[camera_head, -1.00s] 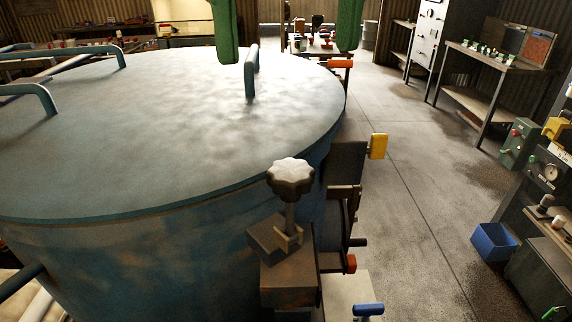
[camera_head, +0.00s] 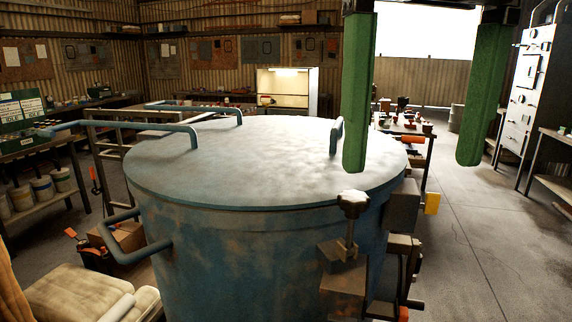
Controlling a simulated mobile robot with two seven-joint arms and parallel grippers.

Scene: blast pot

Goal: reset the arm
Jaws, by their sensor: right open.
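The blast pot (camera_head: 250,165) is a large round blue vessel with a worn, closed lid. A curved blue handle (camera_head: 337,134) stands upright on its lid. My right gripper (camera_head: 412,160) hangs down from the top of the view with two long green fingers spread wide apart and nothing between them. One finger shows in front of the lid's right side, the other over the floor further right. My left gripper is not in view.
A clamp with a star-shaped knob (camera_head: 353,204) sits at the pot's front right edge. Blue pipe handles (camera_head: 130,246) stick out at its left. Left is a shelf (camera_head: 45,150) with tubs. Open floor (camera_head: 480,250) lies to the right, with a tall grey cabinet (camera_head: 528,90) beyond.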

